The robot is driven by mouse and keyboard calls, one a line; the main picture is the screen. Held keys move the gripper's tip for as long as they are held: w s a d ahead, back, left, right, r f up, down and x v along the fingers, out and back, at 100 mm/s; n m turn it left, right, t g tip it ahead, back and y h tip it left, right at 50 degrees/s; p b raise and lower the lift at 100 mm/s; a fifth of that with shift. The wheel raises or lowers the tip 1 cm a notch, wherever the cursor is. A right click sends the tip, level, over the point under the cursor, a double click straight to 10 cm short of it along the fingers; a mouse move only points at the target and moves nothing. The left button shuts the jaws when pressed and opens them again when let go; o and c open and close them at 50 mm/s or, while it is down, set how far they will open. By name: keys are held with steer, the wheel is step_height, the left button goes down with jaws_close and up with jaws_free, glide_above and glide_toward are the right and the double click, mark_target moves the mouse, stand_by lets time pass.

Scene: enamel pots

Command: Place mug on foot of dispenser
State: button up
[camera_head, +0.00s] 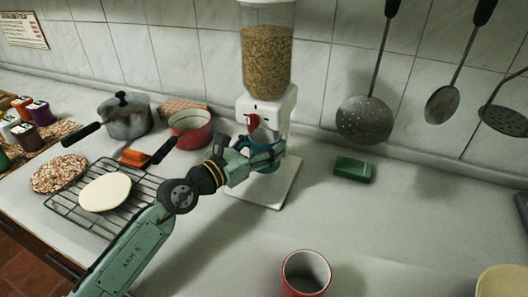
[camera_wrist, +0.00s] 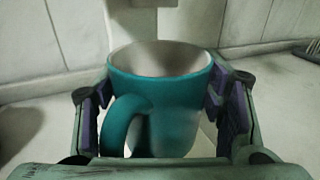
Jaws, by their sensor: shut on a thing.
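A teal mug with a pale inside (camera_wrist: 165,95) is upright between the two purple-padded fingers of my gripper (camera_wrist: 168,105) in the wrist view, its handle towards the camera. In the head view my gripper (camera_head: 262,150) is at the dispenser, and only part of the teal mug (camera_head: 268,163) shows. The white dispenser (camera_head: 275,108) has a clear hopper of grain and a red knob. Its flat pale foot (camera_head: 268,190) lies on the counter, under the gripper and mug. I cannot tell whether the mug's bottom touches the foot.
A red pan (camera_head: 190,130) and a grey lidded pot (camera_head: 124,117) stand to the left, behind a wire rack (camera_head: 140,200) with a pale disc. A green sponge (camera_head: 353,169) lies to the right. A red mug (camera_head: 305,272) stands in front. Utensils hang on the wall. The right counter is mostly clear.

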steer(key=shift+w+f, duration=0.15)
steer(key=shift+f, duration=1.6)
steer(key=o, duration=1.4)
steer(key=shift+f, duration=0.15)
